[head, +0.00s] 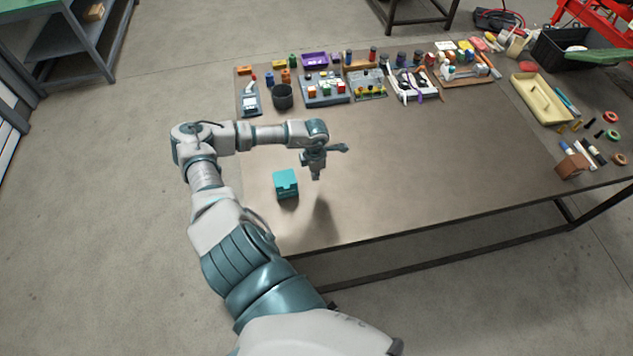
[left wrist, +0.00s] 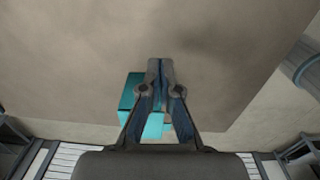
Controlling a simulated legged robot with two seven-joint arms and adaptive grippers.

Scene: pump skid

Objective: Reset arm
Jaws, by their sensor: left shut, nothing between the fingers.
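My left arm (head: 250,270) reaches in from the bottom of the head view and bends over the table (head: 430,160). My left gripper (head: 316,177) points down above the table, shut and empty. A teal box (head: 286,184) stands on the table just left of the gripper in the head view. In the left wrist view the shut fingers (left wrist: 160,66) partly cover the teal box (left wrist: 131,91), which lies below and behind them. The gripper is apart from the box in the head view. My right gripper is not in view.
A dark cup (head: 282,96) and several small boards with coloured parts (head: 326,88) line the table's far edge. A cream tray (head: 541,98), a black bin (head: 580,48) and a brown block (head: 571,167) are at the right. The table's middle is clear.

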